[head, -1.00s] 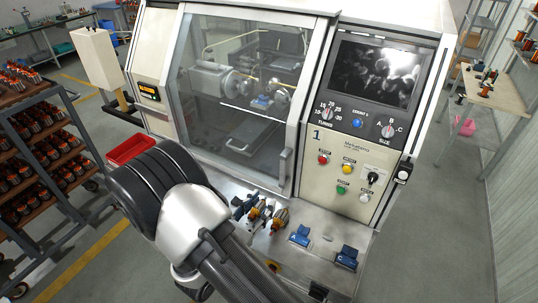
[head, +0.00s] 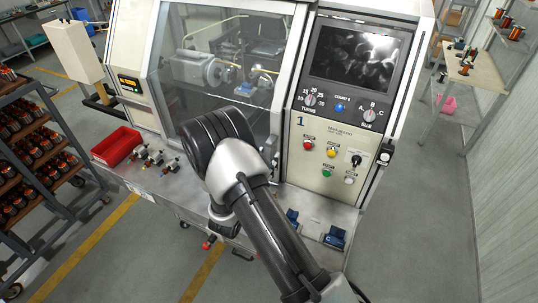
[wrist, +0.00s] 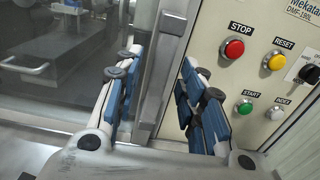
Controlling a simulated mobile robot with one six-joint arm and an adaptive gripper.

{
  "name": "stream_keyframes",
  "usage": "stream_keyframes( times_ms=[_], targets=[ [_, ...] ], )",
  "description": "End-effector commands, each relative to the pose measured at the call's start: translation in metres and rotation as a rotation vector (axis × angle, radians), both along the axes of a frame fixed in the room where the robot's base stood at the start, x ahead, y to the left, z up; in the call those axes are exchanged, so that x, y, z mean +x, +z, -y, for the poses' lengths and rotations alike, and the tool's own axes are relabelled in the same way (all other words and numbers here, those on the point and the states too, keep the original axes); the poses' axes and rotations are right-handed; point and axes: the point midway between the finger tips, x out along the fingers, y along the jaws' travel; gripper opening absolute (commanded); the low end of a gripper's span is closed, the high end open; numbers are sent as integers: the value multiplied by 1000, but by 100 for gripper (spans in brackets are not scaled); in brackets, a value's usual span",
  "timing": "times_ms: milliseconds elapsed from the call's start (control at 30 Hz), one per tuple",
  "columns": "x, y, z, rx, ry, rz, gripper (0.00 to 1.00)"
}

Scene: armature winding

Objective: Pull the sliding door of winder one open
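Winder one (head: 322,160) stands ahead, marked "1" on its cream control panel. Its glass sliding door (head: 225,75) covers the work space and looks shut, its right frame beside the panel. In the wrist view the door glass (wrist: 45,95) fills the left, and an upright grey handle bar (wrist: 160,75) runs down near the door's edge. My gripper (wrist: 160,85) is open, with one blue-padded finger on each side of the bar. There seems to be a gap on both sides. In the head view my arm hides the fingers and the handle.
STOP (wrist: 234,49), RESET, START and another button sit just right of my right finger. Small armatures (head: 155,158) and a red bin (head: 117,146) lie on the front ledge; blue blocks (head: 335,237) are at its right. A loaded rack (head: 55,110) stands left.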

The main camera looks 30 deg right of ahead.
Motion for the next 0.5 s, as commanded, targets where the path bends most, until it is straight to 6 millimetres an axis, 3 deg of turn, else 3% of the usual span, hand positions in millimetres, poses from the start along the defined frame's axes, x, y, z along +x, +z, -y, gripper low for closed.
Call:
stream_keyframes(
  times_ms=[200, 500],
  targets=[
    [12, 0, 15, 1, -1, 1, 37],
    [13, 0, 17, 0, 0, 0, 37]
  ],
)
